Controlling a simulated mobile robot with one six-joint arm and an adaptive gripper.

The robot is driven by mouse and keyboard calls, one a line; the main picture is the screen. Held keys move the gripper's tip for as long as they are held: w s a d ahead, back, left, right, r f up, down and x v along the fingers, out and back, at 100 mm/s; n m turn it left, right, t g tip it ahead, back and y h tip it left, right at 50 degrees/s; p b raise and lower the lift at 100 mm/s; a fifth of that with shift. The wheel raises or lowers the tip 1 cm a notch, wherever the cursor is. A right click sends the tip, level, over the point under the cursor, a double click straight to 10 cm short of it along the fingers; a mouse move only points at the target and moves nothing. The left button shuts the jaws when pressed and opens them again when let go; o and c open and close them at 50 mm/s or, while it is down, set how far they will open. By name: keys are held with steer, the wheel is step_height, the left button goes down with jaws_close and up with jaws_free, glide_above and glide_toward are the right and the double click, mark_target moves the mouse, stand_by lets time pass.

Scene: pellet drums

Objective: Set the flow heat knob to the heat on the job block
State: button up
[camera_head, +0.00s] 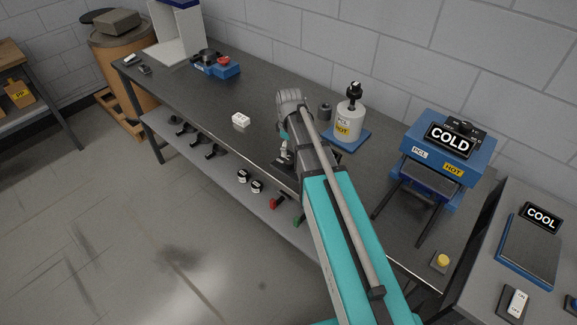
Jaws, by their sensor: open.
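My gripper (284,160) points down over the front edge of the long dark bench, partly hidden by my arm; it is open and I see nothing in it. To the right, a blue press-like unit (448,160) bears a COLD display (449,140) and PCL and HOT tags. A small white block (241,119) lies on the bench left of my gripper. I cannot tell which knob is the flow heat knob or which is the job block.
A blue device with a red part (222,66) stands at the bench's far left. A small dark cylinder (324,112) stands beside the white cylinder. A yellow button (441,261) sits at right. A side table holds a COOL display (541,217).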

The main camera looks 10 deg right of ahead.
mark_target(289, 160)
steer(key=shift+f+b, duration=3.2)
steer(key=shift+f, duration=0.3)
steer(key=c, duration=1.1)
steer(key=shift+a, duration=0.1)
steer(key=shift+c, duration=0.2)
